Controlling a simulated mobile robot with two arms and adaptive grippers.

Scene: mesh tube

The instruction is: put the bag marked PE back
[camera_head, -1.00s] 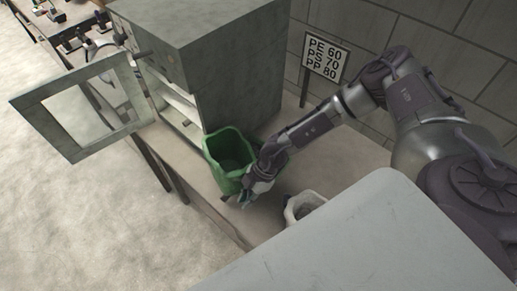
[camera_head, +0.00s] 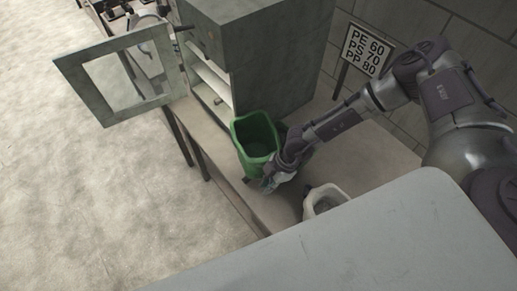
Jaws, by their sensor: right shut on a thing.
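My right gripper (camera_head: 272,185) is low over the bench, just in front of and right of a green open bin (camera_head: 258,137). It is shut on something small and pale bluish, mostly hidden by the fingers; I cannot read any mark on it. A white open container (camera_head: 322,197) stands to its right, partly hidden by a grey surface in front; its contents are unclear. No bag with a readable PE mark shows. My left gripper is not in view.
A grey cabinet (camera_head: 275,60) with inner shelves stands behind the bin, its framed door (camera_head: 120,85) swung open to the left. A sign (camera_head: 366,50) reads PE 60, PS 70, PP 80. The bench (camera_head: 372,150) is clear at right.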

